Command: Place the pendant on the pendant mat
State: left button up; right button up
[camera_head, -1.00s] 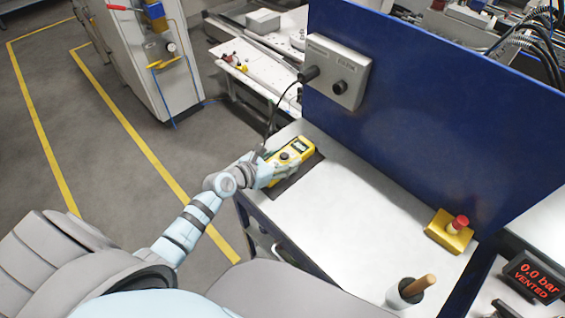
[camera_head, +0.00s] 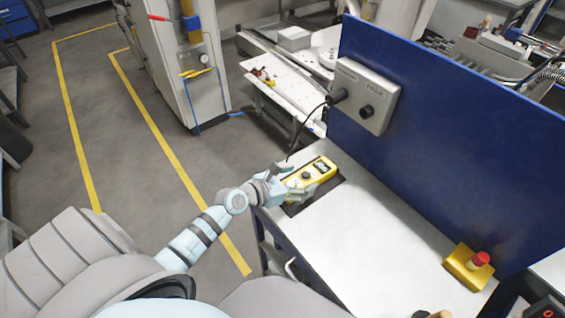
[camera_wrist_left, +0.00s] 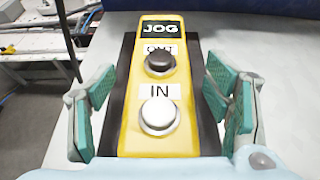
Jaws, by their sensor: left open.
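The yellow pendant (camera_head: 317,174) lies on the dark pendant mat (camera_head: 325,193) at the far left end of the white bench. In the left wrist view the pendant (camera_wrist_left: 160,68) shows a JOG label, a dark OUT button and a white IN button. The dark mat (camera_wrist_left: 208,130) shows on both sides under it. My left gripper (camera_head: 296,191) is over the pendant's near end. In the left wrist view its green-padded fingers (camera_wrist_left: 165,100) stand open, one on each side of the pendant, with gaps between. My right gripper is not in view.
A blue panel (camera_head: 440,140) rises behind the bench and carries a grey box (camera_head: 364,95) with a cable. A yellow box with a red button (camera_head: 470,265) stands at the right. The middle of the white bench top (camera_head: 385,230) is clear.

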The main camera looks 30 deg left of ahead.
pick_arm(q)
jog(key=p+v, duration=0.2)
jog(key=v, duration=0.7)
jog(key=shift+s+a+r, duration=0.1)
jog(key=shift+s+r, duration=0.1)
jog(key=shift+s, duration=0.15)
jog(key=shift+w, duration=0.1)
